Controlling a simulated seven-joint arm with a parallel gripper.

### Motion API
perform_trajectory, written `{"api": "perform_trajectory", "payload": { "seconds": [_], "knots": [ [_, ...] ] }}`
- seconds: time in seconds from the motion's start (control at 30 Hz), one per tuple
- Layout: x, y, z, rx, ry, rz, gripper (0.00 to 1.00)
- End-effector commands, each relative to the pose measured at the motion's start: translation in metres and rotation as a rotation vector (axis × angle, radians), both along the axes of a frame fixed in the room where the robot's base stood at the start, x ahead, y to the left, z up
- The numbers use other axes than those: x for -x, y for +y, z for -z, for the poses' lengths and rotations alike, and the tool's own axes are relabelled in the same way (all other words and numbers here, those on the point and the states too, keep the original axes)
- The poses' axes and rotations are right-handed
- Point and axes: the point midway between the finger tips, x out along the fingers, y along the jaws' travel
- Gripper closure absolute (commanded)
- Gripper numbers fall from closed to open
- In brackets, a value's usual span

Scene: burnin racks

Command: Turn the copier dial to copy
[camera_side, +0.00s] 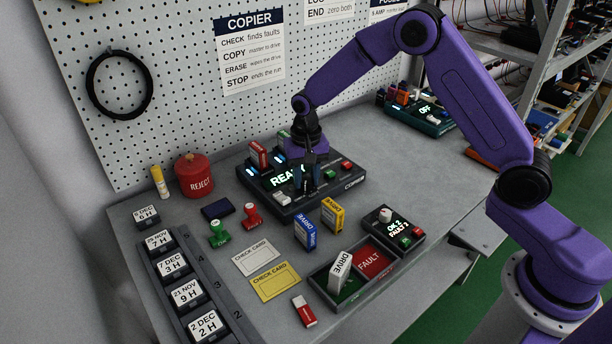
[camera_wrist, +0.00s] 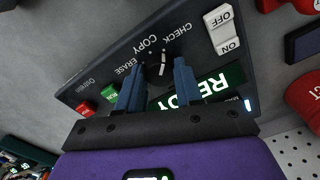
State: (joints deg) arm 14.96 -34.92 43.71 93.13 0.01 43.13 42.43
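The copier (camera_side: 353,184) is a dark box with a lit READY display, standing at the back middle of the bench. In the wrist view its panel (camera_wrist: 192,40) shows the labels CHECK, COPY and ERASE around a dark dial (camera_wrist: 153,70). A white mark shows on the dial, apparently nearer CHECK than COPY, but I cannot tell its setting for sure. My gripper (camera_wrist: 158,68) is open, pointing down at the panel, its two blue fingers on either side of the dial. I cannot tell if they touch it. In the side view my gripper (camera_side: 307,182) hides the dial.
The copier has a white OFF/ON switch (camera_wrist: 225,30), a red button (camera_wrist: 86,109) and a green button (camera_wrist: 111,93). A red drive (camera_side: 259,154) stands upright at its back. Blue (camera_side: 305,230) and yellow (camera_side: 332,215) drives stand in front. A red REJECT can (camera_side: 194,176) is at left.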

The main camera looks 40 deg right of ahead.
Motion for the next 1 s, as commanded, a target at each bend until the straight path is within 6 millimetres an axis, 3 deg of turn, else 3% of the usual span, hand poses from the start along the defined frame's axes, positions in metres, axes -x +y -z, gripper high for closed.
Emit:
{"api": "perform_trajectory", "payload": {
  "seconds": [0.37,1.0],
  "knots": [
    [-0.0003,0.0003,-0.0005,0.000,0.000,-0.106,0.95],
    [-0.0006,-0.0003,-0.0006,0.000,0.000,-0.609,0.95]
  ]
}}
